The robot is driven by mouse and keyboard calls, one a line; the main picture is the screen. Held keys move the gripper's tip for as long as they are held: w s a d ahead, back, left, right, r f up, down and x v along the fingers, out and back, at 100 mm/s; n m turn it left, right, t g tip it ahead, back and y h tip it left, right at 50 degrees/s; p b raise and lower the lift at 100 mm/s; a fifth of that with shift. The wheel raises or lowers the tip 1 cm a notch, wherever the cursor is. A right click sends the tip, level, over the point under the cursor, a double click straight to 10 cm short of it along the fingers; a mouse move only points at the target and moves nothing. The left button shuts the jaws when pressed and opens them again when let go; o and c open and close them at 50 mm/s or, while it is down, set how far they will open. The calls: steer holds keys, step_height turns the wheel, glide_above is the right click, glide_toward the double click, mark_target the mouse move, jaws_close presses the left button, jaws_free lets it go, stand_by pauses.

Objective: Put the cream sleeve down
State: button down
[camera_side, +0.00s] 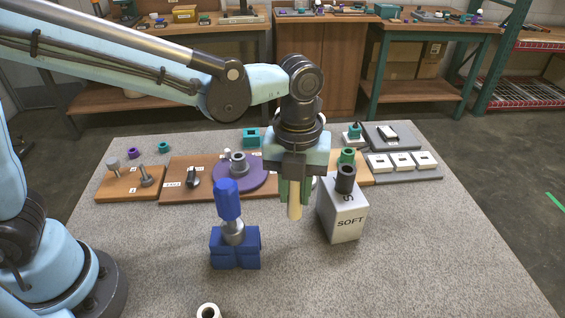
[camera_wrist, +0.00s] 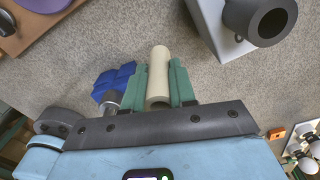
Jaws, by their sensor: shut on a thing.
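The cream sleeve (camera_wrist: 158,75) is a plain tube held between the green fingers of my gripper (camera_wrist: 160,90) in the wrist view. In the side view the sleeve (camera_side: 295,211) points down, roughly upright, from the fingers of my gripper (camera_side: 294,190). Its lower end appears above the grey table (camera_side: 400,250), between a blue stand and a grey block; the exact gap below it is hard to tell. Its upper part is hidden by the fingers.
The blue stand (camera_side: 235,248) with a tall blue piece (camera_side: 228,198) is close on the left. The grey SOFT block (camera_side: 343,218) with a dark cylinder (camera_side: 346,178) is close on the right. Wooden boards with parts (camera_side: 200,170) lie behind.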

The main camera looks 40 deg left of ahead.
steer(key=s+d+r, duration=0.2)
steer(key=s+d, duration=0.5)
steer(key=d, duration=0.2)
steer(key=s+d+r, duration=0.3)
steer(key=s+d, duration=0.4)
steer(key=d, duration=0.2)
steer(key=shift+w+a+f, duration=0.3)
steer(key=shift+w+f, duration=1.5)
steer(key=shift+f, duration=0.1)
steer(key=shift+w+a+f, duration=0.3)
steer(key=shift+w+f, duration=1.5)
steer(key=shift+f, duration=0.05)
steer(key=shift+w+a+f, duration=0.3)
steer(key=shift+w+f, duration=1.5)
steer(key=shift+f, duration=0.1)
steer(key=shift+f, duration=0.1)
steer(key=c, duration=0.9)
jaws_free()
